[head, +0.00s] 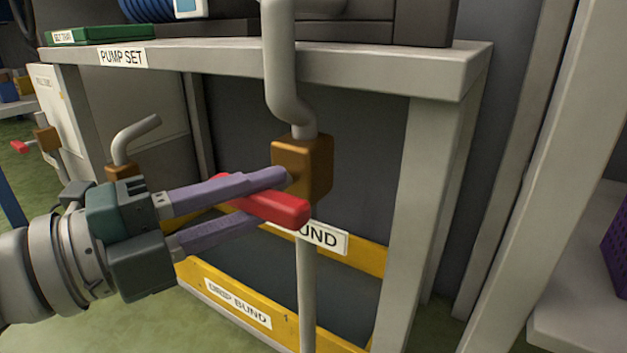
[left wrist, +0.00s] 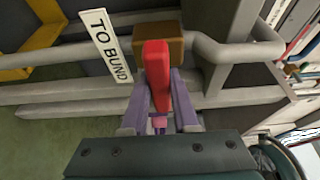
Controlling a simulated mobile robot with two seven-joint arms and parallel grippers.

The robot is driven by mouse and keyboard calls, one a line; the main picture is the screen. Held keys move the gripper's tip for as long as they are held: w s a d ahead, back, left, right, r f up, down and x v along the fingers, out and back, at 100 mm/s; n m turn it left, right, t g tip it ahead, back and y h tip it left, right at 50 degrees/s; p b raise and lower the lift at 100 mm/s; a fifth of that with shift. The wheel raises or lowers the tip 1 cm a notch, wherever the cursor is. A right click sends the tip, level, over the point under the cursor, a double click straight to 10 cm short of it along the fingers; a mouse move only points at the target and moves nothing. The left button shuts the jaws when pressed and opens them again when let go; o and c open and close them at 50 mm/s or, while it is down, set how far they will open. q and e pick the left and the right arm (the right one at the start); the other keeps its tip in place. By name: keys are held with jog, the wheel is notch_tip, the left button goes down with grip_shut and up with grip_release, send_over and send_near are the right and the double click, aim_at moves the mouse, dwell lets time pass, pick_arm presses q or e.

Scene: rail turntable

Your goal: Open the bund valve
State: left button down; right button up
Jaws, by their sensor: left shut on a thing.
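The bund valve is a brown block (head: 303,166) on a grey vertical pipe, with a red lever handle (head: 270,203). A white label (head: 322,237) below it is partly hidden in the head view; in the left wrist view the label (left wrist: 105,45) reads "TO BUND". My left gripper (head: 268,197) is shut on the red handle, its purple fingers on either side of it. In the left wrist view the red handle (left wrist: 157,75) lies between the fingers, in front of the brown block (left wrist: 170,42). The handle sticks out sideways from the pipe. My right gripper is not in view.
A grey bench (head: 400,68) labelled "PUMP SET" stands over the valve, its leg (head: 425,190) to the right. A yellow-walled tray (head: 205,280) marked "DROP BUND" is on the floor below. Another brown valve block (head: 122,172) with a bent pipe is at left.

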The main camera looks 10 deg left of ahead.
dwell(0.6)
pick_arm(q)
jog(key=n, duration=0.3)
jog(key=shift+t+h, duration=0.4)
jog(key=n+t, duration=0.2)
jog(key=n, duration=0.3)
jog(key=n+t+y, duration=0.1)
jog(key=n+t, duration=0.1)
jog(key=n, duration=0.2)
jog(key=shift+n+p, duration=0.3)
jog(key=shift+n, duration=0.1)
jog(key=n+t+y, duration=0.1)
jog(key=n, duration=0.2)
jog(key=n+t+y+p, duration=0.1)
jog(key=n, duration=0.2)
jog(key=shift+n+y, duration=0.3)
jog(key=shift+n, duration=0.1)
jog(key=c, duration=0.7)
grip_release()
